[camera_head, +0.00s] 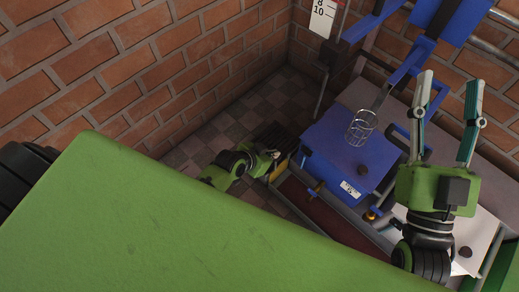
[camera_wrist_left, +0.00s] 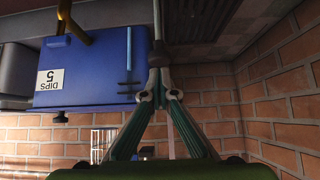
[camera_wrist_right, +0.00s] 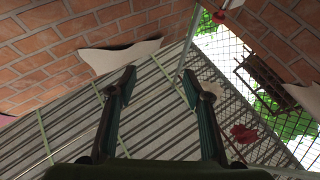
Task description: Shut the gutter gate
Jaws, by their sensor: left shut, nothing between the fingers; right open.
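I cannot surely make out the gutter gate. In the head view a yellowish upright plate (camera_head: 281,168) stands at the near left end of the trough beside the blue box, and I cannot tell if it is the gate. My left gripper (camera_head: 274,154) is low, right by this plate; contact is unclear. In the left wrist view its fingers (camera_wrist_left: 157,22) are closed together and hold nothing. My right gripper (camera_head: 449,80) is raised at the right, wide open and empty; its spread fingers (camera_wrist_right: 158,74) also show in the right wrist view.
The blue box (camera_head: 330,140), labelled "DIPS 5" in the left wrist view (camera_wrist_left: 95,75), stands right of my left gripper. A wire cage (camera_head: 361,127) hangs above it from a blue arm. A dark floor grate (camera_head: 274,134) lies behind. Brick walls (camera_head: 150,60) close off the corner.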

